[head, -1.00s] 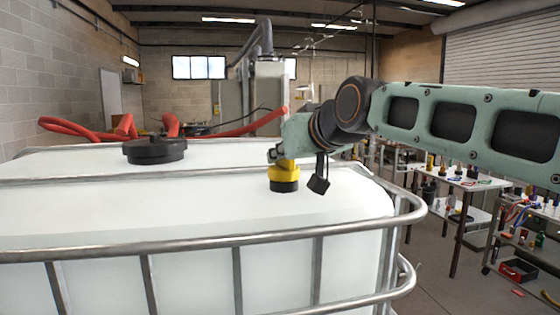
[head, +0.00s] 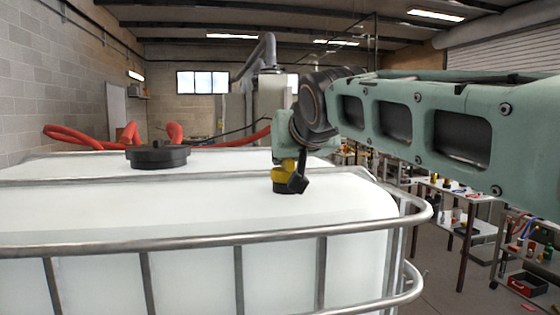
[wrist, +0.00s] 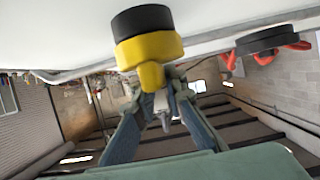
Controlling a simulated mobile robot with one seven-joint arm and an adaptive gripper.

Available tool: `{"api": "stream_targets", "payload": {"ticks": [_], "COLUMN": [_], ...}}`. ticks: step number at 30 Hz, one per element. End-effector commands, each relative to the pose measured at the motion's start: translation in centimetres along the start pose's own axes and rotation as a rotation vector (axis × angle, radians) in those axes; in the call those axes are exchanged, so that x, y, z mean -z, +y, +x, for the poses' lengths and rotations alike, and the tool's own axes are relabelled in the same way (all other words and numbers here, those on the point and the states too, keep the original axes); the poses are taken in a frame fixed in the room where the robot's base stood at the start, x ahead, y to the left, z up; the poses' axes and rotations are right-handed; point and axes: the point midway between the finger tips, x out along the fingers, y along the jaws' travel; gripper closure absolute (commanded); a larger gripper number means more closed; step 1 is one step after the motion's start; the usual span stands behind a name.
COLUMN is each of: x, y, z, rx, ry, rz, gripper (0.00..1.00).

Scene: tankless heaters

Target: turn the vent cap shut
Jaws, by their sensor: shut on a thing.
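The vent cap (head: 281,174) is yellow and stands upright near the right end of the white tank's top. In the wrist view the vent cap (wrist: 148,47) shows its round yellow body, a yellow tab and a black base. My gripper (wrist: 155,88) is shut on the tab, with one blue-grey finger on each side. In the head view my gripper (head: 287,150) is directly above the cap, mostly hidden by my wrist. A black block on my wrist covers part of the cap's right side there. How far the cap is turned cannot be told.
The white tank (head: 110,210) has metal rails (head: 200,240) along its front and right side. A large black lid (head: 157,155) sits to the left on its top. Red hoses (head: 90,137) lie behind. Benches with small items (head: 460,190) stand at the right.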

Motion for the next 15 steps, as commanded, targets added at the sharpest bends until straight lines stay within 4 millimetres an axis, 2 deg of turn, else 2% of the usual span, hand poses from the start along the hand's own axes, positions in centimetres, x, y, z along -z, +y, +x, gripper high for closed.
{"api": "stream_targets", "payload": {"ticks": [1,8,9,13,15], "x": [0.49,0.48,0.48,0.33,0.24], "y": [-0.03,-0.02,-0.01,0.00,0.01], "z": [-0.18,-0.18,-0.18,-0.12,-0.09], "rx": [0.001,0.001,0.001,0.001,0.000], "ry": [0.012,0.011,0.011,0.007,0.005], "rz": [0.002,0.001,0.001,0.001,0.001], "gripper": [1.00,1.00,0.85,0.71,0.71]}}
